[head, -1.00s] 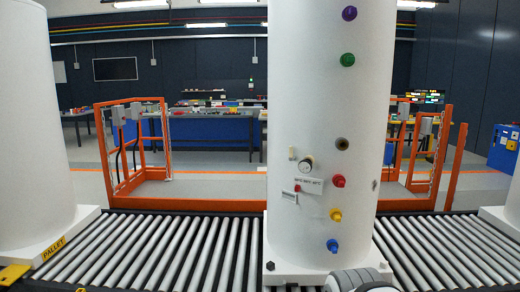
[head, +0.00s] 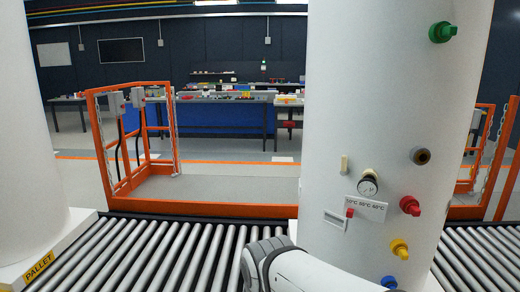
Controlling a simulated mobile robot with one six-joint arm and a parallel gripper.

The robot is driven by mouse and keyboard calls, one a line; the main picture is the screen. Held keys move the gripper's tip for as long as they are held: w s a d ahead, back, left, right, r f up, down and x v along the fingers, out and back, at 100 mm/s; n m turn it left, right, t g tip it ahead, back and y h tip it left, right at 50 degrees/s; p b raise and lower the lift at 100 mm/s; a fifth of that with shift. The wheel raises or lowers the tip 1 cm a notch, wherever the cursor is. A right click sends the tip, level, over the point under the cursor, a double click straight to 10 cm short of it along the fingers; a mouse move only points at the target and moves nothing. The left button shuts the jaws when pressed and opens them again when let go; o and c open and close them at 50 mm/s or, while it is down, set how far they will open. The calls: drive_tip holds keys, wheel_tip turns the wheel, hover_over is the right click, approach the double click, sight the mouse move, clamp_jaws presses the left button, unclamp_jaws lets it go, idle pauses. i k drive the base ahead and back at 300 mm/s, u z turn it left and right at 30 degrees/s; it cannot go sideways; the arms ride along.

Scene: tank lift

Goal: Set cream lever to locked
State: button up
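The cream lever (head: 344,165) is a small upright cream piece on the left side of the white tank (head: 395,55), above and left of a round gauge (head: 368,182). It stands about vertical. My arm shows at the bottom of the head view, left of the tank's lower part. My gripper is not in view, so its state is hidden.
A label with a small red part (head: 349,213) sits below the gauge. Red (head: 410,205), yellow (head: 400,249), blue (head: 389,282) and green (head: 441,32) fittings stick out from the tank. A roller conveyor (head: 170,255) runs beneath, with an orange railing (head: 230,210) behind.

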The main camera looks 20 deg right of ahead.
sight(343, 171)
drive_tip(key=z, duration=0.2)
drive_tip(key=i, duration=0.85)
drive_tip(key=z, duration=0.6)
drive_tip(key=k, duration=0.9)
drive_tip(key=z, duration=0.2)
drive_tip(key=i, duration=0.9)
drive_tip(key=u, duration=0.1)
